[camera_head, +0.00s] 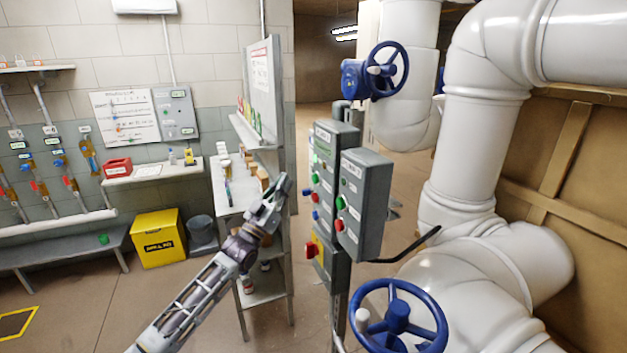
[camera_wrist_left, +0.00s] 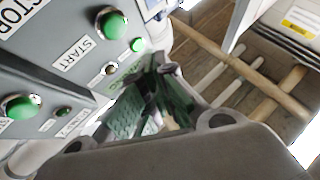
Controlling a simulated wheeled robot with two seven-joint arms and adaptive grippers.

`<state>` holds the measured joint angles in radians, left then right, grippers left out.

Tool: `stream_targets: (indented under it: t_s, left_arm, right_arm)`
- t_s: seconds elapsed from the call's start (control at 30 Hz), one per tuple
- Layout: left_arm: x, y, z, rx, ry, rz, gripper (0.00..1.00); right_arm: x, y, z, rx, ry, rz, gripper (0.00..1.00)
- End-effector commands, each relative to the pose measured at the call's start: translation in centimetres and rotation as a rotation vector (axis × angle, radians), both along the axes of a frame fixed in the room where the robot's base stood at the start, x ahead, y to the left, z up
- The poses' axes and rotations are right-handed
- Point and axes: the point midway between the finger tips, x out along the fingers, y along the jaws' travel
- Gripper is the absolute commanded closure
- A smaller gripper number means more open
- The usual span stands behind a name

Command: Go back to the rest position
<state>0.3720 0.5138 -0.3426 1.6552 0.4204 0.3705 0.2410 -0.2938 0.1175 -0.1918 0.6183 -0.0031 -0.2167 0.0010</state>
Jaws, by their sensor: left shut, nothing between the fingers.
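My left gripper (camera_head: 273,200) reaches up from the lower left in the head view, in front of the shelf stand and left of the grey control boxes. It is shut and empty. In the left wrist view its fingers (camera_wrist_left: 158,95) come together. Close by them in that view is a grey panel (camera_wrist_left: 75,50) with green buttons and a START label. The same grey control box (camera_head: 365,205), with green and red buttons, stands on a post in the head view. It is apart from the gripper in the head view. My right gripper does not show.
A blue handwheel (camera_head: 398,318) on thick white pipes (camera_head: 480,150) is at the lower right. Another blue valve wheel (camera_head: 388,70) is further back. A shelf stand (camera_head: 262,292) is behind my left arm. A yellow bin (camera_head: 158,238) stands left. Floor at lower left is clear.

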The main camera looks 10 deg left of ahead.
Motion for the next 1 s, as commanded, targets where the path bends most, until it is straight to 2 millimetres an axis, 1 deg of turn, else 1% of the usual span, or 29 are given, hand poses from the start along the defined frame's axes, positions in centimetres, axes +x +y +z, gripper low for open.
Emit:
stream_targets:
  t_s: [0.2, 0.33, 0.57, 0.67, 0.77, 0.87, 1.0]
  left_arm:
    - [0.0, 0.0, 0.0, 0.000, 0.000, 0.000, 1.00]
    - [0.0, 0.0, 0.0, 0.000, 0.000, 0.000, 1.00]
    - [0.0, 0.0, 0.0, 0.000, 0.000, 0.000, 1.00]
    - [0.2, 0.0, -0.2, 0.022, 0.001, 0.016, 1.00]
    - [0.8, -0.1, -1.0, 0.064, 0.032, 0.043, 1.00]
    - [1.5, 0.0, -2.4, 0.124, 0.073, 0.078, 1.00]
    - [3.5, 1.4, -6.5, 0.219, 0.161, 0.146, 1.00]
  right_arm:
    - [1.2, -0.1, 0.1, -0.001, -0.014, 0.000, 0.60]
    - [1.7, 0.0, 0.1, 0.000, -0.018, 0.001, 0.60]
    - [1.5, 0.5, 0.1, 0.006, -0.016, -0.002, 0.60]
    - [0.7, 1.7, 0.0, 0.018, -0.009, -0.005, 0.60]
    - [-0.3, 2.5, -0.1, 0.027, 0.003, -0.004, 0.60]
    - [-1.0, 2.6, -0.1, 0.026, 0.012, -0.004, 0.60]
    - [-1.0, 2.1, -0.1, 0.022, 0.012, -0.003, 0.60]
